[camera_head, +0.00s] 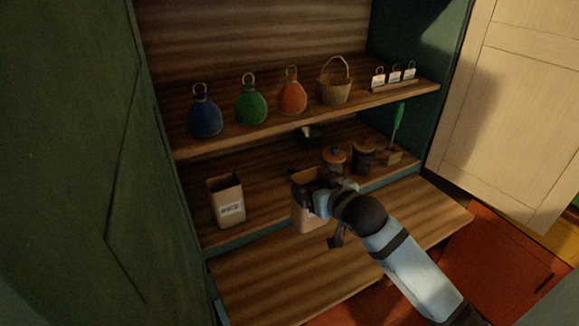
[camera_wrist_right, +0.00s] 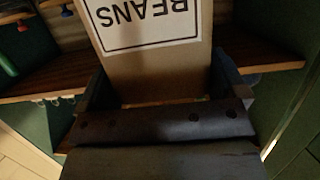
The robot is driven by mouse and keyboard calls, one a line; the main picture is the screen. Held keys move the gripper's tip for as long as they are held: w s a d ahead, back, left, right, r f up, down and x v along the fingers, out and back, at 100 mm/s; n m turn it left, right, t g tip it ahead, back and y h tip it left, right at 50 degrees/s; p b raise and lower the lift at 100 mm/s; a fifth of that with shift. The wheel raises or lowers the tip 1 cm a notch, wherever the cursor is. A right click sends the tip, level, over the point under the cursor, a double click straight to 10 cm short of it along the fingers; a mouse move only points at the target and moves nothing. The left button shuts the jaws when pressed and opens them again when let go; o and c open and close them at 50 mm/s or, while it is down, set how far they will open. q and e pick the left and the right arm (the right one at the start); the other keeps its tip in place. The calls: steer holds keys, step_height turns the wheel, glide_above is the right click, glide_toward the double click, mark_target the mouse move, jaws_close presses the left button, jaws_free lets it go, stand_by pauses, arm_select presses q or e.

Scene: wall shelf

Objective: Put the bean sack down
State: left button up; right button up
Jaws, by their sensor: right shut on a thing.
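The bean sack (camera_head: 303,220) is a tan paper bag, partly hidden behind my right gripper (camera_head: 318,190) in the head view. In the right wrist view the bean sack (camera_wrist_right: 155,70) fills the middle, with a white label reading BEANS upside down. My right gripper's fingers (camera_wrist_right: 160,90) stand on both sides of it and are shut on it. The sack is at the front of the lower shelf (camera_head: 262,216); I cannot tell whether its base touches the wood. My left gripper is not in view.
A similar labelled sack (camera_head: 227,201) stands at left on the lower shelf. Two jars, one of them a dark jar (camera_head: 364,156), and a green-handled tool (camera_head: 397,125) stand at right. Bottles and a basket (camera_head: 335,84) line the upper shelf. The fold-down board (camera_head: 300,268) in front is bare.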

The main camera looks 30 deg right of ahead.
mark_target(305, 185)
steer(key=w+p, duration=0.2)
steer(key=w, duration=1.5)
step_height(305, 185, down, 7)
steer(key=shift+d+p, duration=0.4)
steer(key=shift+d, duration=0.05)
steer(key=o, duration=1.4)
steer(key=shift+f, duration=0.15)
steer(key=b+v, duration=0.1)
steer(key=v, duration=1.1)
